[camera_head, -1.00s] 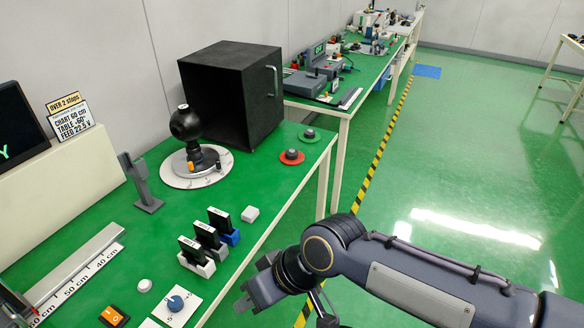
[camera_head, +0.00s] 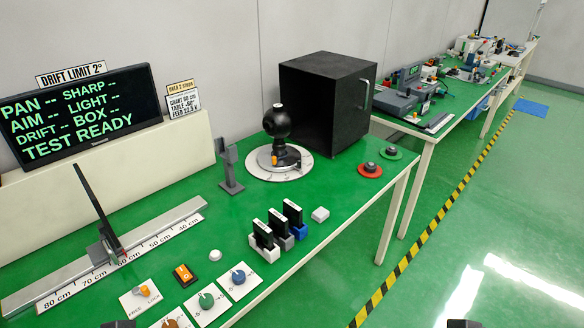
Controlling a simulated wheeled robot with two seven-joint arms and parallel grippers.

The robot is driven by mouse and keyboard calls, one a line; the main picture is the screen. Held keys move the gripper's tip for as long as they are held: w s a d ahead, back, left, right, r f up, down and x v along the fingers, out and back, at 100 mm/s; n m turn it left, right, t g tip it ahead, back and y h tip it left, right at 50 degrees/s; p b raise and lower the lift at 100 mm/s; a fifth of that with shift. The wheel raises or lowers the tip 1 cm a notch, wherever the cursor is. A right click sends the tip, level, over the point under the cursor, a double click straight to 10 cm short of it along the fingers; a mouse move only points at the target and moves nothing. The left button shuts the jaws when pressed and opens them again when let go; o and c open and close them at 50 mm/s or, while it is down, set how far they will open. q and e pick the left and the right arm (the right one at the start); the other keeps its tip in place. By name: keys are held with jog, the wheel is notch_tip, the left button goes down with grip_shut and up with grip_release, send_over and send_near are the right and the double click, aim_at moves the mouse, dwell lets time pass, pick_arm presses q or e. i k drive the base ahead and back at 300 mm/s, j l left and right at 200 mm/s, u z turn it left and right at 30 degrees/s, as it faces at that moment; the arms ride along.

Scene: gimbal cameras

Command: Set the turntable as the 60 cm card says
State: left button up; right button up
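The turntable (camera_head: 262,174) is a white disc with a marked rim on the green bench, in front of the black box. A black ball-shaped device (camera_head: 277,122) stands on it, with an orange part (camera_head: 274,160) and a small dark knob near its base. The card (camera_head: 183,104) on the ledge reads chart 60 cm, a table angle of 60° whose sign is hard to read, and a feed in volts. Small dark pieces at the bottom edge look like my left gripper (camera_head: 118,324) and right gripper (camera_head: 463,323). Their fingers are cut off, and both are far from the turntable.
A dark upright plate (camera_head: 97,213) stands on the centimetre rail (camera_head: 180,216). A grey post (camera_head: 229,168), several knob panels (camera_head: 238,279), an orange switch (camera_head: 184,274) and small upright blocks (camera_head: 278,228) occupy the bench. The black box (camera_head: 320,102) stands behind the turntable; red and green buttons lie right.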

aim_at(293, 159)
jog(key=i+l+u, duration=0.2)
jog(key=u, duration=0.25)
jog(key=i+l+u, duration=0.1)
jog(key=l+u, duration=0.35)
jog(key=i+l+u, duration=0.1)
jog(key=l+u, duration=0.2)
jog(key=u, duration=0.15)
